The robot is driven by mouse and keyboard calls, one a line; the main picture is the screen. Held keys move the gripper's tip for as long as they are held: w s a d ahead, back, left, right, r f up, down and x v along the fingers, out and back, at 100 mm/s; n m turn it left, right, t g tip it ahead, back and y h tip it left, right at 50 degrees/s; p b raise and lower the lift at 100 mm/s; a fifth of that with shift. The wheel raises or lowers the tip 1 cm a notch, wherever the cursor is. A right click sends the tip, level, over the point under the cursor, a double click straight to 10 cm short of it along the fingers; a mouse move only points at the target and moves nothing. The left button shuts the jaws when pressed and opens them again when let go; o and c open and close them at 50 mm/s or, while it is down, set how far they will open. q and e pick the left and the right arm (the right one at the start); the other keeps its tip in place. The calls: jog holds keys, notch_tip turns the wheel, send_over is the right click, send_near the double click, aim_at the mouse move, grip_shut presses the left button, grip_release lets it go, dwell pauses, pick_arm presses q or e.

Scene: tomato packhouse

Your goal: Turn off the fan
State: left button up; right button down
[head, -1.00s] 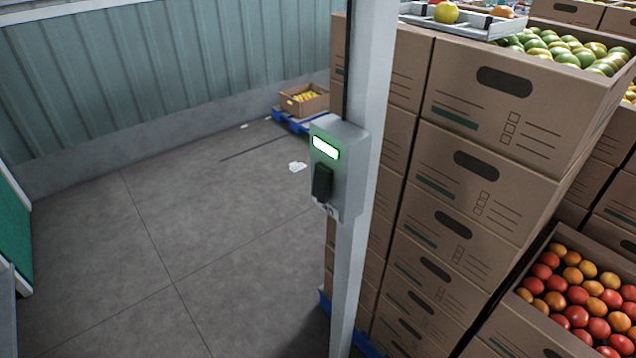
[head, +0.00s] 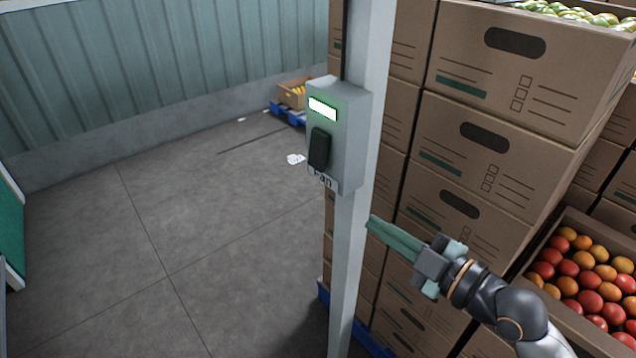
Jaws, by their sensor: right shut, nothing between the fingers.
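The fan switch box (head: 345,135) is a grey box fixed to a pale upright post, with a lit white and green indicator (head: 322,109) at its top. My left gripper is not in view.
The pale post (head: 347,260) stands in front of stacked cardboard boxes (head: 470,140). An open box of tomatoes (head: 575,325) is at the lower right. A small crate (head: 294,94) sits on a blue pallet by the wall. The floor left of the post is mostly clear.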

aim_at(323, 171)
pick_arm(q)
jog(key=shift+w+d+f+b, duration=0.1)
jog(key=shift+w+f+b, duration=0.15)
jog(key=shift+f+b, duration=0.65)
pick_arm(e)
jog(key=s+a+r+n+g+y, duration=0.3)
jog(key=s+a+r+n+y, duration=0.1)
jog(key=r+n, duration=0.5)
jog(key=shift+s+r+n+y, duration=0.2)
jog(key=shift+s+n+y, duration=0.1)
jog(key=shift+s+n, duration=0.15)
jog(key=shift+w+a, duration=0.1)
pick_arm(q)
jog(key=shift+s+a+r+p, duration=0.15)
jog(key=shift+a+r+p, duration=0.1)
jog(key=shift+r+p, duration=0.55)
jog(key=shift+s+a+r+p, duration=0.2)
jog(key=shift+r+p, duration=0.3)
jog(key=shift+p, duration=0.45)
pick_arm(e)
jog(key=shift+w+a+f, duration=0.1)
jog(key=shift+w+a, duration=0.75)
jog(key=shift+w, duration=0.45)
jog(key=shift+w+a+r, duration=0.1)
jog(key=shift+w+a, duration=0.7)
jog(key=shift+w, duration=0.55)
jog(key=shift+w+a+f, duration=0.1)
jog(key=shift+w+a, duration=0.75)
jog(key=shift+w, duration=0.45)
